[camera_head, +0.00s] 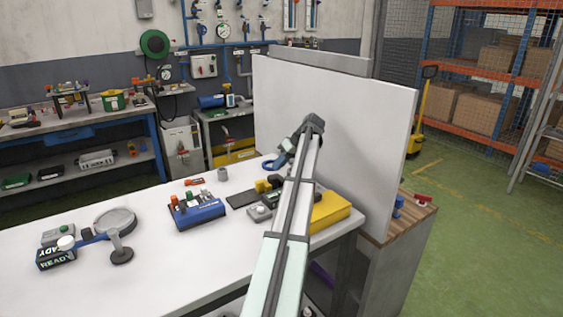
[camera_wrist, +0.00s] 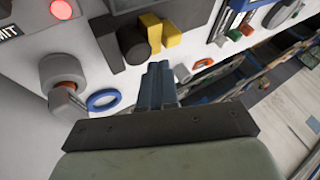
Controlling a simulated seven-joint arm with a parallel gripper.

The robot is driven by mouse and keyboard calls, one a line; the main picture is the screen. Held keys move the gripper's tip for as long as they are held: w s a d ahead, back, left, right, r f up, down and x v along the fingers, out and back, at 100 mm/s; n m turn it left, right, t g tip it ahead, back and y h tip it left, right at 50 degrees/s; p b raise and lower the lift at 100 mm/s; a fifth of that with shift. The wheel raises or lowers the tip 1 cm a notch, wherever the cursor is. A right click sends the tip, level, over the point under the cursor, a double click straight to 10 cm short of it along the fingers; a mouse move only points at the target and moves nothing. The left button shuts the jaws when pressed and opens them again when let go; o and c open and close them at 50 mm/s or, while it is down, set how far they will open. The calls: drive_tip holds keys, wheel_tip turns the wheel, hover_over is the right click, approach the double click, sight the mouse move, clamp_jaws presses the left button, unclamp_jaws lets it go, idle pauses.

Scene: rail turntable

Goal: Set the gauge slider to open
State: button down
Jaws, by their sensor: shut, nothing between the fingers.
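I cannot tell for sure which part is the gauge slider. A dark flat piece (camera_head: 243,199) with yellow blocks (camera_head: 272,181) lies on the white table; in the wrist view the yellow blocks (camera_wrist: 172,32) stand beside a black cylinder (camera_wrist: 133,44). My gripper (camera_wrist: 158,72) is shut and empty, its fingers together just below the black cylinder in the picture. Whether they touch anything is unclear. In the head view my arm hides much of this area, and the fingertips do not show clearly.
A blue box (camera_head: 198,211) with coloured knobs stands left of the dark piece. A blue ring (camera_wrist: 103,100) and a grey knob (camera_wrist: 60,70) are near my fingers. A yellow box (camera_head: 330,209) sits at the right. A white panel (camera_head: 345,130) rises behind. The table's front is clear.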

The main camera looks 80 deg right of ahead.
drive_tip(key=shift+x, duration=3.1)
drive_tip(key=w+a, duration=0.6)
drive_tip(key=shift+w+a, duration=0.2)
drive_tip(key=v, duration=1)
drive_tip(key=shift+s+d, duration=0.15)
drive_tip(key=shift+d, duration=0.05)
